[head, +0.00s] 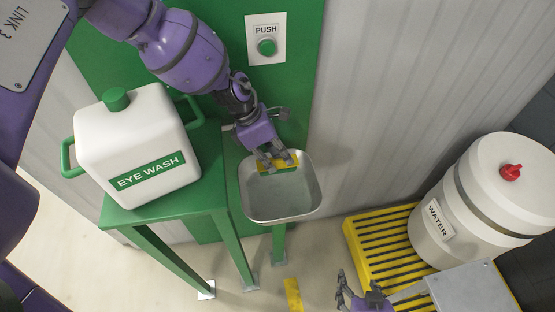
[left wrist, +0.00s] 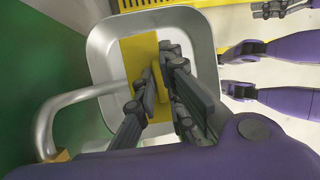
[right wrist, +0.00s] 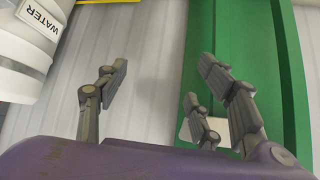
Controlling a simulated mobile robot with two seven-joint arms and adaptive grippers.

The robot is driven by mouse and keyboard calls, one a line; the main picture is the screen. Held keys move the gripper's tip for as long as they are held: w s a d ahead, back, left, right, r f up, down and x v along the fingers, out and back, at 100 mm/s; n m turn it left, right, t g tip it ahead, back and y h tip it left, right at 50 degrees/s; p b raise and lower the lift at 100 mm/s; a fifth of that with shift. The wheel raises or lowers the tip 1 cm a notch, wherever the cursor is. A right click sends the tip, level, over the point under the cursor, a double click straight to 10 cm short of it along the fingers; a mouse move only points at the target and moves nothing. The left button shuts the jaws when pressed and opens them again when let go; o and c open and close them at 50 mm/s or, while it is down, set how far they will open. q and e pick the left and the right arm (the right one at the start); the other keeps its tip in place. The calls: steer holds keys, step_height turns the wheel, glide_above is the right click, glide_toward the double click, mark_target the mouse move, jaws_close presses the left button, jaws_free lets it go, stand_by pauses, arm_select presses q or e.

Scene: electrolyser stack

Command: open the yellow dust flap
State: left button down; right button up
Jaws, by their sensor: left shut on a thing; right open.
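The yellow dust flap (head: 293,158) lies at the wall side of the grey metal basin (head: 285,205). In the left wrist view the flap (left wrist: 140,52) is a yellow panel inside the basin (left wrist: 103,50), with a raised yellow lip between my fingers. My left gripper (head: 271,162) reaches down from above and is shut on that lip; its fingers hide part of the flap. My right gripper (head: 352,292) is open and empty, low down near the yellow grating, well away from the basin. Its spread fingers also show in the right wrist view (right wrist: 160,85).
A white eye wash tank (head: 150,155) stands on a green table (head: 170,205) left of the basin. A green push button (head: 267,47) is on the wall above. A white water barrel (head: 475,200) stands on a yellow grating (head: 375,245) at right. A bent metal pipe (left wrist: 70,98) rises beside the basin.

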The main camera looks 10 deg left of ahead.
arm_select(q)
steer(key=shift+w+a+g+h+b, duration=0.1)
steer(key=shift+w+g+h+b, duration=0.25)
steer(key=shift+g, duration=0.25)
steer(key=shift+w+r+g, duration=0.1)
steer(key=shift+r+g, duration=0.2)
steer(key=shift+r, duration=0.05)
steer(key=c, duration=1.8)
jaws_free()
steer(key=shift+c, duration=0.2)
steer(key=shift+r, duration=0.1)
step_height(320, 180, up, 10)
steer(key=shift+o, duration=0.2)
